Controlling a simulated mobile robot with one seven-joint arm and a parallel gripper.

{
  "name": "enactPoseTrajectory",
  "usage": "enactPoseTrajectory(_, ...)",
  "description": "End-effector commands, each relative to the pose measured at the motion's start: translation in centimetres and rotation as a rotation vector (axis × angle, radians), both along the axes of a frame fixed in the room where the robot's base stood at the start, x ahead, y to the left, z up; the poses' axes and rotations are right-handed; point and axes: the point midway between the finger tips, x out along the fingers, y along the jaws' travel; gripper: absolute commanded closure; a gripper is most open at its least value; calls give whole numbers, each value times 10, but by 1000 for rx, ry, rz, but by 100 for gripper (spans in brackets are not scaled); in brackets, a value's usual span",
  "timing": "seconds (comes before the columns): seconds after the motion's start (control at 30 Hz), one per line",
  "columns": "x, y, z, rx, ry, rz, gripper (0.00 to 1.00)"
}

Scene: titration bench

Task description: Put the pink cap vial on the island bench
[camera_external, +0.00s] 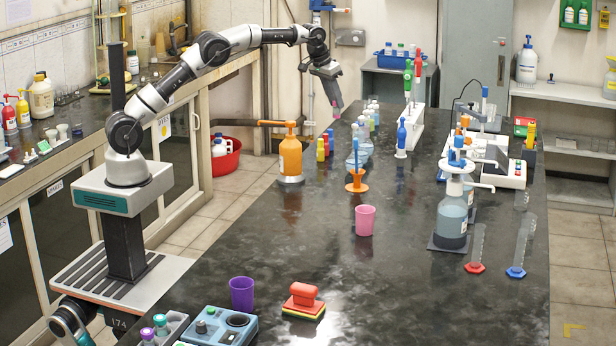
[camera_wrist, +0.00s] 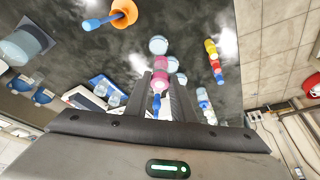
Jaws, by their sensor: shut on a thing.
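The pink cap vial (camera_external: 337,109) hangs from the end of my gripper (camera_external: 333,97) in the external view. My gripper is shut on it, and it looks to be above the far left part of the island bench (camera_external: 300,240), apart from the dark top. In the wrist view the pink vial (camera_wrist: 160,86) shows between the two dark fingers of my gripper (camera_wrist: 161,82). The fingers hide part of it.
Yellow and red bottles (camera_external: 321,149), an orange dispenser bottle (camera_external: 290,158) and a pipette stand (camera_external: 413,125) are nearby. Bare top lies around the pink cup (camera_external: 365,220).

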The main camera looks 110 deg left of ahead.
Motion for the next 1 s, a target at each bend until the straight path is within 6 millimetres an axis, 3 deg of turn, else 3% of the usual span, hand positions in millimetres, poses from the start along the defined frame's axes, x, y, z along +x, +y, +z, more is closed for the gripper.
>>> enactPoseTrajectory(0.03,-18,18,0,0,-2,30,99)
enactPoseTrajectory(0.2,-61,58,-1,-1,-5,94,99)
enactPoseTrajectory(0.53,-117,100,-1,-2,-9,172,99)
enactPoseTrajectory(1.0,-113,97,-102,-5,-5,165,99)
